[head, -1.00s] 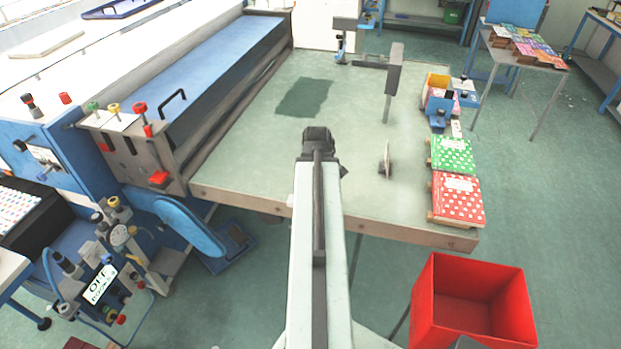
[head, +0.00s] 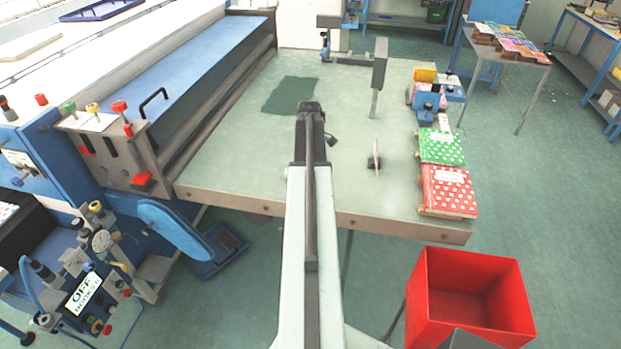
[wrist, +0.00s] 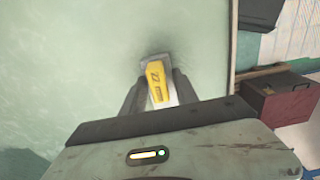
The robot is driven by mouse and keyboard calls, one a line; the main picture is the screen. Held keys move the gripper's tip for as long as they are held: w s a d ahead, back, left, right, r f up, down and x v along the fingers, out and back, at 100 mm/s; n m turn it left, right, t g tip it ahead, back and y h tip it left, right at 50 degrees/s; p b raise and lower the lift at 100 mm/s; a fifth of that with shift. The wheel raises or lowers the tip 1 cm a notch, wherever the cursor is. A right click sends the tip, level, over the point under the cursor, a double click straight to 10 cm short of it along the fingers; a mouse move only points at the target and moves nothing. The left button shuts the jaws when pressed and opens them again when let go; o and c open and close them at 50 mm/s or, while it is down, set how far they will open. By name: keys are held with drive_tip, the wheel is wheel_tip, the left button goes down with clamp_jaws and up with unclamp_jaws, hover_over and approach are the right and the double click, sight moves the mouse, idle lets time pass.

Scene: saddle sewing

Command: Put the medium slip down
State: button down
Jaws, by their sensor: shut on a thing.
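My gripper (wrist: 160,97) is shut on a small yellow piece with dark markings on a pale backing, which I take for the medium slip (wrist: 157,80). The slip stands out between the two dark fingers in the wrist view. Behind it is the pale green table top, with a dark shadow close around the slip; I cannot tell whether it touches the table. In the head view my gripper (head: 311,108) is over the middle of the table (head: 230,165), just right of a dark green patch. The slip is hidden there by my arm.
Green (head: 441,146) and red (head: 448,190) dotted books lie along the table's right edge. A small upright disc (head: 376,153) and a grey post (head: 379,75) stand right of my arm. A red bin (head: 468,295) is at front right. A blue-topped machine (head: 200,55) borders the left.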

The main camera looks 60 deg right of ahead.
drive_tip(key=shift+f, duration=0.85)
drive_tip(key=shift+r, duration=0.2)
drive_tip(key=shift+f, duration=0.2)
drive_tip(key=c, duration=0.9)
unclamp_jaws()
drive_tip(key=shift+r, duration=0.1)
wheel_tip(320, 180, up, 12)
drive_tip(key=p, duration=1.2)
drive_tip(key=shift+r, duration=0.25)
drive_tip(key=shift+f, duration=0.15)
